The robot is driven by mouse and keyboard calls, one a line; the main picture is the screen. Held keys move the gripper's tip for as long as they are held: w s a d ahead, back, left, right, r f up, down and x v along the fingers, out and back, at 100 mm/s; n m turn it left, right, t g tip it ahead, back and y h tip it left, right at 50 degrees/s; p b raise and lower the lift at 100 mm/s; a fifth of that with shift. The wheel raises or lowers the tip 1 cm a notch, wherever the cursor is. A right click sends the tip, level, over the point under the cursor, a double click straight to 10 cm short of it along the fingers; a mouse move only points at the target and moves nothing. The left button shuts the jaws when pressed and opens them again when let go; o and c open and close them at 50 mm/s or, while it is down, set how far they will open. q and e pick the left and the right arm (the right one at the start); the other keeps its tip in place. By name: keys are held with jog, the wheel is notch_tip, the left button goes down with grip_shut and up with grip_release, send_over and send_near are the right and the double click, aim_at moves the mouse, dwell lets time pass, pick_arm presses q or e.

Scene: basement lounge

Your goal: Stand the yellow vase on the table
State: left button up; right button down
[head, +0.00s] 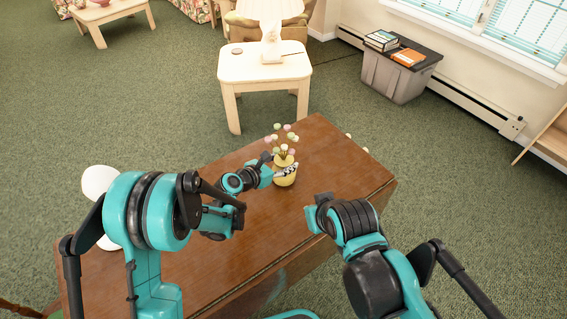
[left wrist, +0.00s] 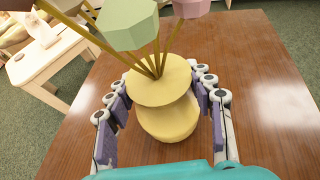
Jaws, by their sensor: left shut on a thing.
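The yellow vase (head: 285,178) is upright at the far part of the brown wooden table (head: 330,150), with several pastel flowers (head: 282,138) on thin stems in it. Whether its base touches the tabletop I cannot tell. My left gripper (head: 287,170) is shut on the vase. In the left wrist view the vase (left wrist: 165,95) stands between the purple finger pads of the left gripper (left wrist: 163,118), one on each side. My right gripper (head: 318,214) is over the table's right side, apart from the vase; its fingers are not clear.
A small pale table (head: 265,70) with a white figure (head: 271,45) on it stands behind the wooden table. A grey bin (head: 395,80) with books (head: 382,40) on its lid is at the back right. The tabletop around the vase is clear.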

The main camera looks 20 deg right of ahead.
pick_arm(q)
jog(key=o, duration=1.1)
jog(key=shift+f, duration=0.2)
jog(key=o, duration=0.5)
jog(key=shift+c, duration=0.2)
jog(key=shift+r, duration=0.1)
jog(key=shift+a+r, duration=0.15)
jog(key=shift+r, duration=0.1)
jog(key=p+v, duration=0.3)
jog(key=v, duration=0.8)
jog(key=shift+s+a, duration=0.2)
jog(key=shift+a, duration=0.1)
jog(key=shift+r, duration=0.1)
